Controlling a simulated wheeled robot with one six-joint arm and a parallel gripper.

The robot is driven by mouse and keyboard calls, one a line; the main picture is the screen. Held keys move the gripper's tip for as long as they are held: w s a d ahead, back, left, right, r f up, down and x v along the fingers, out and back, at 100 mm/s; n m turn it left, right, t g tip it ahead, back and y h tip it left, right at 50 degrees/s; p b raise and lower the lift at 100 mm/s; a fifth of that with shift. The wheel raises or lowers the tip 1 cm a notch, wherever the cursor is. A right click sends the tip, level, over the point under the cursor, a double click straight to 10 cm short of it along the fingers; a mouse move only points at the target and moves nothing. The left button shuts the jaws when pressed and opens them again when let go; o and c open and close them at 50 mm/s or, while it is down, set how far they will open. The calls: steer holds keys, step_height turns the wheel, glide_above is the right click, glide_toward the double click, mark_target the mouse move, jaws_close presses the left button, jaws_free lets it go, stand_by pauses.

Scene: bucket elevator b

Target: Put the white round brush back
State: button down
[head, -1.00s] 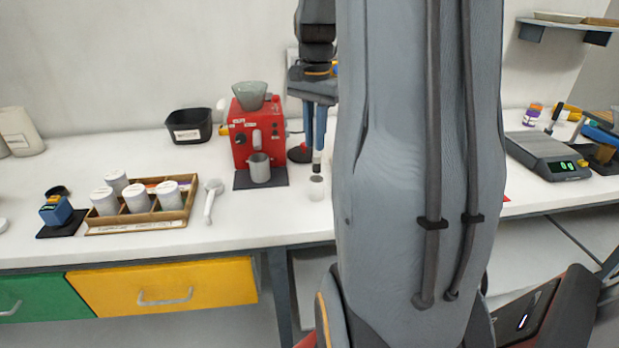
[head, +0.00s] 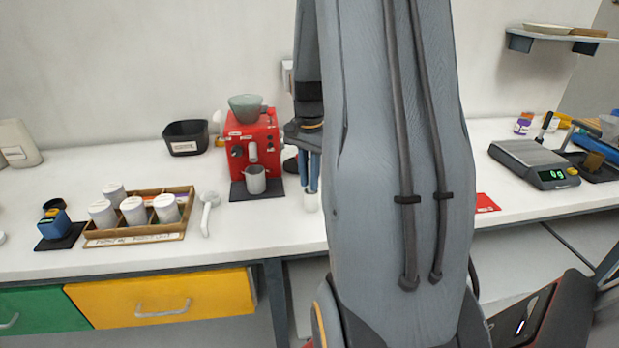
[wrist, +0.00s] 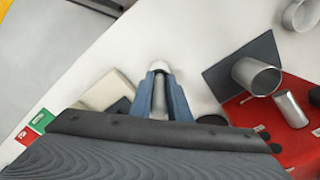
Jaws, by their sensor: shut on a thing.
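My gripper (head: 312,190) points down at the counter, right of the red coffee machine. In the wrist view its blue fingers (wrist: 160,98) are shut on a small white round piece, which looks like the white round brush (wrist: 158,67). A grey stem-like part shows between the fingers. In the head view the white end of the brush (head: 311,203) shows below the fingertips, at the counter top. I cannot tell whether it touches the counter. My own arm hides the counter to the right.
The red coffee machine (head: 253,133) with a grey cup (head: 256,180) on a dark mat stands just left. A white-handled tool (head: 209,211) and a wooden rack (head: 140,233) of white canisters lie further left. A scale (head: 535,163) stands far right.

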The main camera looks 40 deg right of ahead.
steer(key=c, duration=1.7)
jaws_free()
steer(key=shift+o, duration=0.2)
step_height(320, 180, up, 11)
steer(key=b, duration=0.2)
steer(key=shift+b, duration=0.35)
steer(key=s+a+f+n, duration=0.3)
steer(key=a+f+n, duration=0.1)
steer(key=a, duration=0.5)
steer(key=s+a+f+n, duration=0.3)
steer(key=a+f+n, duration=0.2)
steer(key=a, duration=0.4)
steer(key=s+a+f+n+t, duration=0.1)
steer(key=s+a+f+n, duration=0.2)
steer(key=a, duration=0.6)
steer(key=f+n, duration=0.2)
steer(key=n, duration=0.1)
steer(key=shift+a, duration=0.25)
